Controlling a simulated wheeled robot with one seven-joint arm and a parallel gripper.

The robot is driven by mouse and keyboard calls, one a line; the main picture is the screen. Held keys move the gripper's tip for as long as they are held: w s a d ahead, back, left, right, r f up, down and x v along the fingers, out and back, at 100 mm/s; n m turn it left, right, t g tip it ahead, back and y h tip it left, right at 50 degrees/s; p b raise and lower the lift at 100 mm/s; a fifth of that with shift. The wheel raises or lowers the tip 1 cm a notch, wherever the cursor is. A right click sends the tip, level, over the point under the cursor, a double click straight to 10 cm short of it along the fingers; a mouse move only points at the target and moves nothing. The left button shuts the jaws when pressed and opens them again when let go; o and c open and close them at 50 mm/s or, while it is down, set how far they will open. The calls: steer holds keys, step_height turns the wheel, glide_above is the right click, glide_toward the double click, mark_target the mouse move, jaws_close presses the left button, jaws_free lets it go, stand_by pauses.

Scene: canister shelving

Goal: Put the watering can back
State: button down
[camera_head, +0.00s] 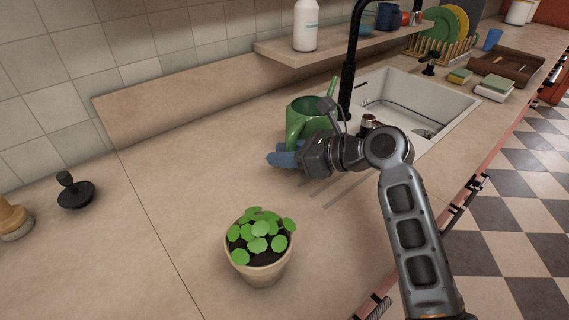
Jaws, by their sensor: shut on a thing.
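A green watering can (308,108) is upright beside the sink's left end, with its spout pointing up to the right. My gripper (294,152) is at the can's near side, with a blue fingertip showing low to the left of the handle. It is shut on the watering can, seemingly at the handle. My gripper and wrist hide the can's lower part, so I cannot tell whether its base touches the counter.
A potted plant (259,246) stands on the counter in front. A wall shelf (345,41) holds a white bottle (306,25) and cups. The sink (405,100) and black faucet (347,75) are right of the can. The counter's left middle is clear.

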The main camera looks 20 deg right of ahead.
steer(key=shift+f, duration=1.4)
steer(key=shift+f, duration=0.1)
steer(key=c, duration=0.9)
jaws_free()
steer(key=shift+f, duration=0.1)
steer(key=v, duration=1.1)
steer(key=shift+s+d, duration=0.25)
steer(key=shift+s+d+r, duration=0.1)
steer(key=shift+s+r, duration=0.05)
steer(key=shift+r, duration=0.15)
